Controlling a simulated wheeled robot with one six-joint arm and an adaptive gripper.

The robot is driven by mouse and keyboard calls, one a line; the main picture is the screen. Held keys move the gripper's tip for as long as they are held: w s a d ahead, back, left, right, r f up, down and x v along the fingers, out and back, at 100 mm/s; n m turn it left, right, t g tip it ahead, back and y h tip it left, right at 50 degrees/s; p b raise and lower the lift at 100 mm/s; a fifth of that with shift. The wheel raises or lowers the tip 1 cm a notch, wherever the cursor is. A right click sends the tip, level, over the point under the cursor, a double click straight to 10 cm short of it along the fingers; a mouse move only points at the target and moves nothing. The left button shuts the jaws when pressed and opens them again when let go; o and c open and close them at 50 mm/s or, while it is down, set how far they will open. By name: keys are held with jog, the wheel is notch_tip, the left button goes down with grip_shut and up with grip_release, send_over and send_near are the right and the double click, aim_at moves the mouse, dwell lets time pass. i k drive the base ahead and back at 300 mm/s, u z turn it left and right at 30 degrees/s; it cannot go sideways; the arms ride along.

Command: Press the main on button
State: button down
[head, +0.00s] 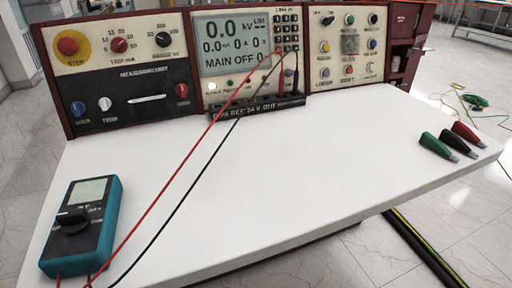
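The test console stands at the back of the white bench. Its display (233,44) reads 0.0 kV and "MAIN OFF". The right control panel (311,58) carries several small round buttons and knobs, among them a green button (349,19) in the top row and an orange-red one (349,70) in the bottom row. A small row below the display has a white lit one (212,87) and several coloured ones. Their labels are too small to read, so I cannot tell which is the main on button. My gripper is not in view.
A red stop button (70,44) sits on the left panel. A teal multimeter (84,222) lies at front left. Red and black leads cross the bench to the console. Green, black and red clips (452,141) lie at right.

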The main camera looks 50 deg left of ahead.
aim_at(350, 18)
jog(key=z, duration=0.55)
jog(key=i, duration=3.6)
jog(key=u, duration=4.3)
